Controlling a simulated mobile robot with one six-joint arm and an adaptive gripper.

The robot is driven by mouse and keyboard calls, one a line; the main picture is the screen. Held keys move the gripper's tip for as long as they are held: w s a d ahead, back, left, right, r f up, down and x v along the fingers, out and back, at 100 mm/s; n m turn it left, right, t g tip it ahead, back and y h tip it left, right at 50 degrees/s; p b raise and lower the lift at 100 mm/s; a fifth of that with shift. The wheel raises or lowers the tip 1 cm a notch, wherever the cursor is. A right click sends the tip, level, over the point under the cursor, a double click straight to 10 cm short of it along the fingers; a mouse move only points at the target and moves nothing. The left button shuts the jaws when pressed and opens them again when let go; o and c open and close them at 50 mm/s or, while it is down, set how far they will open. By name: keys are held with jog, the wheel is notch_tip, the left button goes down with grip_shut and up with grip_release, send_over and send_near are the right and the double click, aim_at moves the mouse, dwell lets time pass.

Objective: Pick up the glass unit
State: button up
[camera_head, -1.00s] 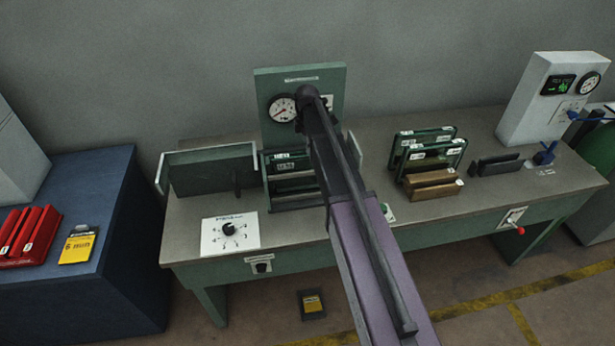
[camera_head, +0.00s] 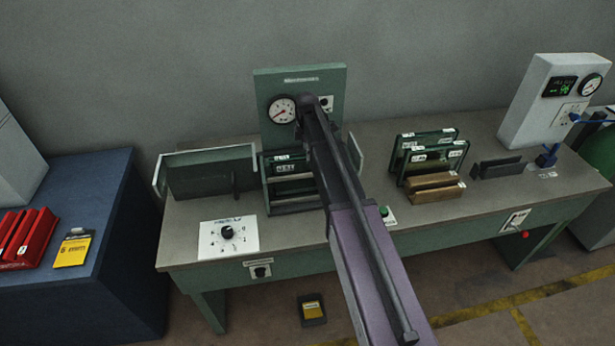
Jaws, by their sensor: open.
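Two green-framed, glass-like panels with white labels stand upright one behind the other on the bench's right half; the front one (camera_head: 456,157) and the back one (camera_head: 408,140) are close together. I cannot tell which is the glass unit. More green-framed, labelled pieces (camera_head: 285,168) sit in the fixture below the gauge panel, partly hidden by my arm. My purple and dark arm reaches up the middle of the view, left of the two panels, its far end in front of the gauge panel. My gripper is hidden behind the arm or out of sight.
The grey-topped green bench (camera_head: 350,236) carries a gauge panel (camera_head: 265,90), brown blocks (camera_head: 432,193), dark plates (camera_head: 498,168), a dial plate (camera_head: 229,237) and a white instrument box (camera_head: 535,100). A blue cabinet (camera_head: 115,185) with red holders (camera_head: 28,238) stands left.

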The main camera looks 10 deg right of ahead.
jog(key=shift+f+b, duration=1.8)
jog(key=shift+f, duration=0.35)
grip_shut()
